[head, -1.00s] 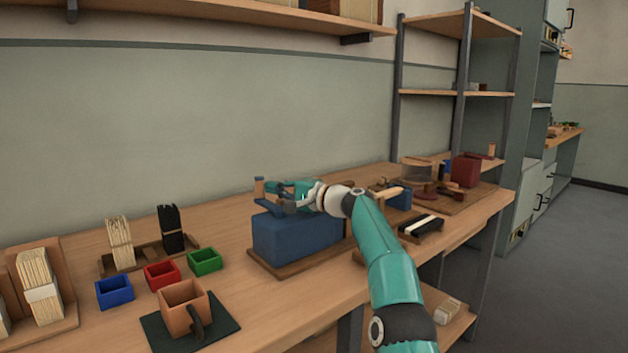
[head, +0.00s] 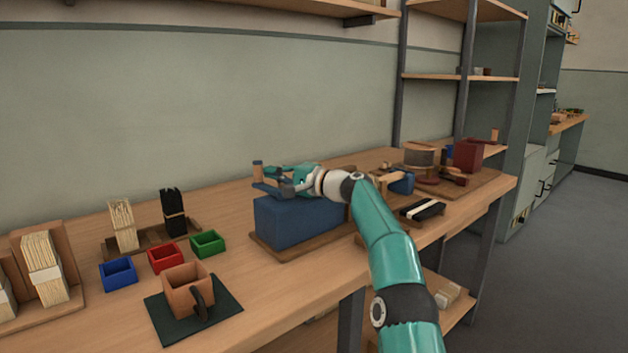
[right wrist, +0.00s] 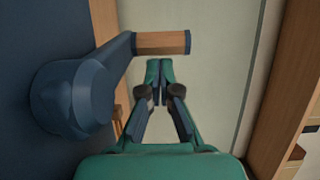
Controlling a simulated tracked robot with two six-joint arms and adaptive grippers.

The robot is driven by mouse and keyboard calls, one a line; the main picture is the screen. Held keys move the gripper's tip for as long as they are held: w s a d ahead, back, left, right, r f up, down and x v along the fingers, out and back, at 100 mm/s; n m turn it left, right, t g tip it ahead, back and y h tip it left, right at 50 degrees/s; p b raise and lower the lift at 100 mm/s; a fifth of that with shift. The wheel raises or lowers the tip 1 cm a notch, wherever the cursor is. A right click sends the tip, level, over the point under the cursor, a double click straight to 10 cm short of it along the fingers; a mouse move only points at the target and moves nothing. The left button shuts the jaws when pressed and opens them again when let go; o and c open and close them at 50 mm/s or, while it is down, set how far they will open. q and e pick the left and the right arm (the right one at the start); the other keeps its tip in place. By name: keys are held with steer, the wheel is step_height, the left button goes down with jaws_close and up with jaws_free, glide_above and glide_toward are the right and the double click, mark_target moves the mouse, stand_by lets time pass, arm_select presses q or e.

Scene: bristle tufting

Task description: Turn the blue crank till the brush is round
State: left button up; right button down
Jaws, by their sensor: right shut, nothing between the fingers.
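The blue machine block (head: 298,220) stands on a brown base in the middle of the bench. Its blue crank carries an upright wooden handle (head: 257,170) at the block's left end. In the right wrist view the crank's blue hub (right wrist: 70,97) is at left, with its arm running up to the wooden handle (right wrist: 160,43). My right gripper (head: 278,178) is over the block, beside the crank. Its fingertips (right wrist: 159,72) are shut and empty, just short of the handle in that view. I cannot make out the brush on the machine. My left gripper is not in view.
Blue (head: 118,273), red (head: 165,257) and green (head: 207,243) boxes and a brown cup-like holder (head: 188,288) stand at left. Bristle bundles (head: 122,224) stand behind. A black-and-white piece (head: 422,210) and a dark red block (head: 467,155) lie to the right.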

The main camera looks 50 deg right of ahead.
steer(key=s, duration=0.3)
steer(key=s+d, duration=0.1)
steer(key=s, duration=0.3)
steer(key=s+d, duration=0.1)
steer(key=s, duration=0.3)
steer(key=shift+s+d, duration=0.15)
steer(key=shift+s, duration=0.1)
steer(key=shift+f, duration=0.1)
stand_by(0.3)
